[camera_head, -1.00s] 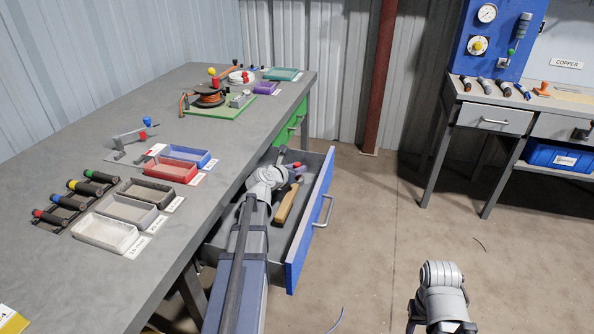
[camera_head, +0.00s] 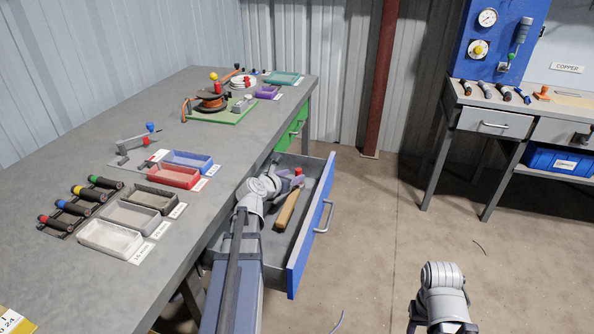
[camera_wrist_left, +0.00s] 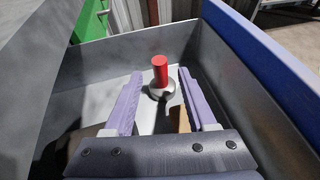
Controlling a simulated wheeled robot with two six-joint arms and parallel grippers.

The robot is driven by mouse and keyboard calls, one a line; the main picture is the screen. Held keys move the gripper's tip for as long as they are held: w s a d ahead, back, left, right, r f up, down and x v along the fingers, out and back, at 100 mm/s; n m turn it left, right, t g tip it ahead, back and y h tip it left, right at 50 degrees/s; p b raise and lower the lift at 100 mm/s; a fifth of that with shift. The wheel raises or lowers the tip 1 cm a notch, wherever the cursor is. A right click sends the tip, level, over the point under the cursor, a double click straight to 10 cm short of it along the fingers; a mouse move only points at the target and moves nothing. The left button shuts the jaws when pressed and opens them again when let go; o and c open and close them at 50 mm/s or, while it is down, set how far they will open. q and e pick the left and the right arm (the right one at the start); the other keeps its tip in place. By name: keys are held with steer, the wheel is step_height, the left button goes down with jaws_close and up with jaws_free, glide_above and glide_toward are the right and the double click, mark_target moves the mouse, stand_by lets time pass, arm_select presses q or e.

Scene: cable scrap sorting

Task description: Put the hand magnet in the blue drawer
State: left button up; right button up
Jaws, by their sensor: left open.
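The blue drawer (camera_head: 316,226) is pulled out from under the grey bench, with a blue front and grey inside. The hand magnet has a red upright handle (camera_wrist_left: 160,70) on a round silver base, and stands inside the drawer near its far end. Its red top also shows in the head view (camera_head: 298,171). My left gripper (camera_wrist_left: 160,76) is open inside the drawer, its two lilac fingers on either side of the magnet's line, with a gap to each. Whether the fingertips reach past the handle is hard to tell. My right gripper is out of view; only my right arm shows.
A wooden-handled tool (camera_head: 286,209) lies in the drawer near my left gripper. A green drawer (camera_head: 291,130) sits beyond. The bench (camera_head: 105,130) holds a red tray (camera_head: 174,176), a blue tray (camera_head: 188,161), grey trays and cable pieces. The floor to the right is open.

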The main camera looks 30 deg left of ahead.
arm_select(q)
steer(key=p+v, duration=0.2)
steer(key=v, duration=0.5)
stand_by(1.1)
